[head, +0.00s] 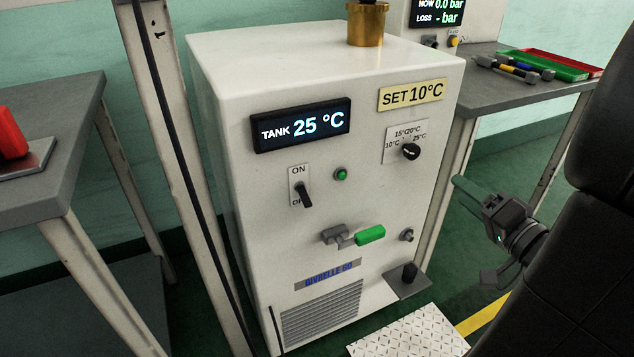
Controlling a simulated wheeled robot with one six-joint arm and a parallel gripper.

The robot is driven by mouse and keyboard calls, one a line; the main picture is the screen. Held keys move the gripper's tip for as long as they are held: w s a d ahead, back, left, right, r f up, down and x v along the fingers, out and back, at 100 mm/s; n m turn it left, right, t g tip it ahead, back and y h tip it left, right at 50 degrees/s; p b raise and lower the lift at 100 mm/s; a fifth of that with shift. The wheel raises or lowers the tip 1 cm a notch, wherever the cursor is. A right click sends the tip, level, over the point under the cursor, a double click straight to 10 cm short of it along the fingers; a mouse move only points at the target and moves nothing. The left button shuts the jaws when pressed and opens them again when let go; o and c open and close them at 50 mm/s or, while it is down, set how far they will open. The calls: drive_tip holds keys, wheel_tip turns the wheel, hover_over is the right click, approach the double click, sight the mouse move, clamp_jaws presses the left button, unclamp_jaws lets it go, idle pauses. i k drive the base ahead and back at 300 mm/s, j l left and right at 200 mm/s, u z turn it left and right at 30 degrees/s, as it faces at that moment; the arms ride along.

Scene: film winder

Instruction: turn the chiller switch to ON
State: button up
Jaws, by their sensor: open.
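The chiller (240,80) is a white cabinet in the middle of the head view. Its switch (305,194) is a black lever on a small white plate on the front panel, marked ON at the top and OFF at the bottom. The lever tilts down over the OFF label, partly covering it. My gripper (463,188) is open and empty, to the right of the chiller's front and well apart from the switch. Its green fingers point left; the gap between them is hard to see from here.
The front also has a TANK 25 °C display (301,125), a green lamp (340,174), a black dial (411,152) and a green-handled lever (370,235). A table (60,160) stands left, a bench (510,98) right. A patterned plate (410,335) lies in front.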

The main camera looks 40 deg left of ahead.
sight(303, 193)
drive_tip(key=k+j, duration=0.25)
drive_tip(key=k, duration=0.15)
drive_tip(key=k+j, duration=0.2)
drive_tip(key=k, duration=0.2)
